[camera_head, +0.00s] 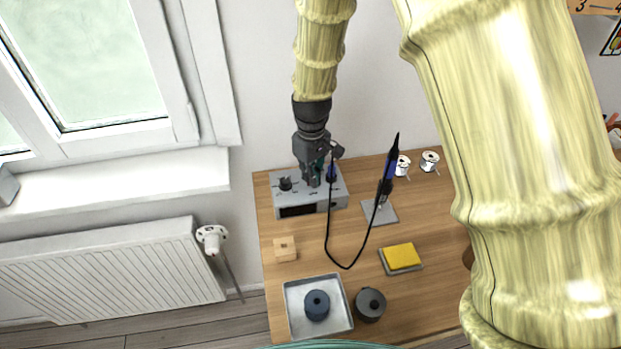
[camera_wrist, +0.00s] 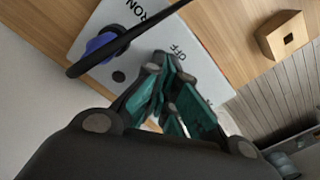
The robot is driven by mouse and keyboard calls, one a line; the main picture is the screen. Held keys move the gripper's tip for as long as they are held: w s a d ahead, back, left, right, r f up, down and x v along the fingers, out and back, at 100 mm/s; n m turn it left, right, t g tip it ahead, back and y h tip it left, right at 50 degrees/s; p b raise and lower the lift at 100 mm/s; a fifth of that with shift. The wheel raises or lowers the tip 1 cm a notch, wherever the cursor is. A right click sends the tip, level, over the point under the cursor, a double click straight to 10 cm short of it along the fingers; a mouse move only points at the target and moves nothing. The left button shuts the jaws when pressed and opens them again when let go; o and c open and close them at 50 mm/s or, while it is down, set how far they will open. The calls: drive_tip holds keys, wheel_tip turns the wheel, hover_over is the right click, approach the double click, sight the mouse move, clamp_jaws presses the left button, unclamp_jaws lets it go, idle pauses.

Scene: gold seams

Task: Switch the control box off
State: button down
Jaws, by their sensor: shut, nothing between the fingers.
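The control box (camera_head: 338,201) is a grey unit at the back left of the wooden table, with a dark display on its front and a dark knob (camera_head: 285,184) on its top left. My gripper (camera_head: 316,183) points down over the middle of its top panel. In the wrist view my gripper's teal fingers (camera_wrist: 166,68) are shut and empty, close beside the printed "OFF" on the box (camera_wrist: 108,22). I cannot tell whether they touch it. A switch near that label is hidden by the fingers. A blue plug (camera_wrist: 100,45) sits on the panel.
A black cord loops from the box to a blue-handled iron (camera_head: 388,172) upright in its stand (camera_head: 380,213). Nearby are a wooden block (camera_head: 285,249), a yellow sponge (camera_head: 401,256), a metal tray (camera_head: 293,300), a dark round pot (camera_head: 370,305) and two spools (camera_head: 429,160).

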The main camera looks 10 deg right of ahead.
drive_tip(key=shift+r, duration=0.1)
idle(0.3)
drive_tip(key=shift+r+p, duration=2.95)
drive_tip(key=shift+r, duration=0.4)
